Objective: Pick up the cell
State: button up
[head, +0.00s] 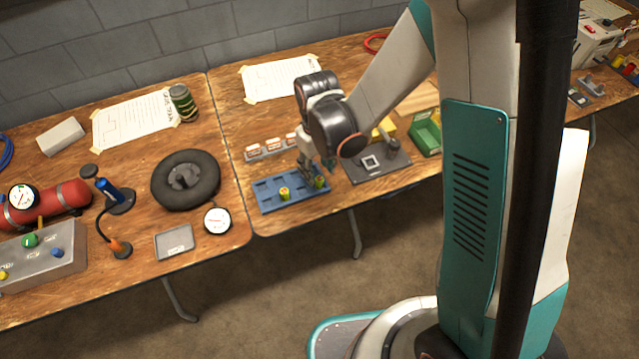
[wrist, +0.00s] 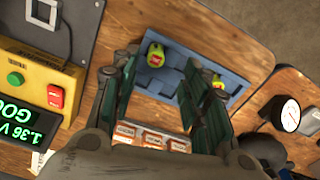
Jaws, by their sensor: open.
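A blue tray (head: 265,196) lies near the front edge of the table; it also shows in the wrist view (wrist: 180,38). Two yellow-green cells stand in it. The right-hand cell (head: 319,182) is just below my gripper (head: 318,167). In the wrist view this cell (wrist: 155,56) appears between the two open fingers of my gripper (wrist: 163,70), beyond their tips. The other cell (head: 284,193) stands further left; in the wrist view it (wrist: 217,80) is partly seen beside the right-hand finger. My gripper is open and empty.
A round gauge (head: 217,220) lies left.

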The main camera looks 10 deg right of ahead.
aim_at(319, 178)
jog(key=f+b, duration=0.1)
jog(key=f, duration=0.1)
jog(key=f+b, duration=0.1)
jog(key=f, duration=0.2)
jog(key=shift+w+d, duration=0.2)
jog(key=shift+r, duration=0.1)
grip_shut()
